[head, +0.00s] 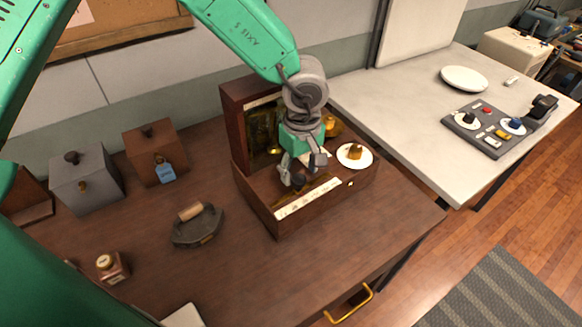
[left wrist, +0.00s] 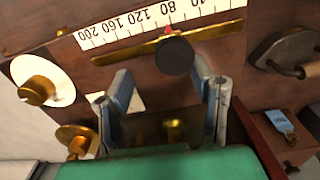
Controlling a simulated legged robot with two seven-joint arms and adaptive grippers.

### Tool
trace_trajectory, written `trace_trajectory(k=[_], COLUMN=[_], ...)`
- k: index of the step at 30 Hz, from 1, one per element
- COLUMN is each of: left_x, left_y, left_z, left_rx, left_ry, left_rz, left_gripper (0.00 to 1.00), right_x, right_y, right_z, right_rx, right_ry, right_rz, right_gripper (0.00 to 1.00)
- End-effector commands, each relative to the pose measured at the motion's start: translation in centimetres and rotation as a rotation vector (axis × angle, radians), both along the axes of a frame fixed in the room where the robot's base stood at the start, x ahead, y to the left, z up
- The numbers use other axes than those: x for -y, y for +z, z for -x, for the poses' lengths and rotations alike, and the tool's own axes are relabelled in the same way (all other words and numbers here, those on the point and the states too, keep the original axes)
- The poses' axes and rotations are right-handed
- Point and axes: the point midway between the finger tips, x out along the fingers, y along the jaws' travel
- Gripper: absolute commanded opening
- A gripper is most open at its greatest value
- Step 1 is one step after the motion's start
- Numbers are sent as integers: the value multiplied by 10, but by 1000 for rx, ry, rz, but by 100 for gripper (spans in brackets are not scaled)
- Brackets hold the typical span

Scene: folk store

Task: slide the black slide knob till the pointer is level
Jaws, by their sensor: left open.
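A dark wooden instrument (head: 262,205) stands on the brown table with a white number scale (head: 308,198) along its front edge. The black slide knob (left wrist: 174,55) sits on a brass bar (left wrist: 120,48) beside the scale, with a small red mark near the 80 in the left wrist view. My left gripper (head: 301,172) is over the instrument, fingers down. Its open fingers (left wrist: 170,88) show on either side of the knob's line, the knob appearing just beyond their tips; contact cannot be told. The pointer's tilt cannot be made out. My right gripper is not in view.
A white dial with a brass knob (head: 355,154) is at the instrument's right end. A pale table with a control panel (head: 489,146) is right.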

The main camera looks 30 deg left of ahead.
Motion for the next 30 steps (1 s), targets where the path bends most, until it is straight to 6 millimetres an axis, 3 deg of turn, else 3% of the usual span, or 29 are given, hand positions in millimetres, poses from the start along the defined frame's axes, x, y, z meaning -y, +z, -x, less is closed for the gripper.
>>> trace_trajectory(k=[5, 18, 30], left_x=[7, -20, -15], left_y=[1, -3, 0], left_z=[1, 7, 18], left_rx=[0, -1, -1], left_ry=[-3, -1, -4], left_rz=[6, 21, 8], left_gripper=[48, 48, 48], right_x=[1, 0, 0], right_y=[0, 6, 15], right_z=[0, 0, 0], right_rx=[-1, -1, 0], right_ry=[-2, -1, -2], right_rz=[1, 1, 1], right_gripper=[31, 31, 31])
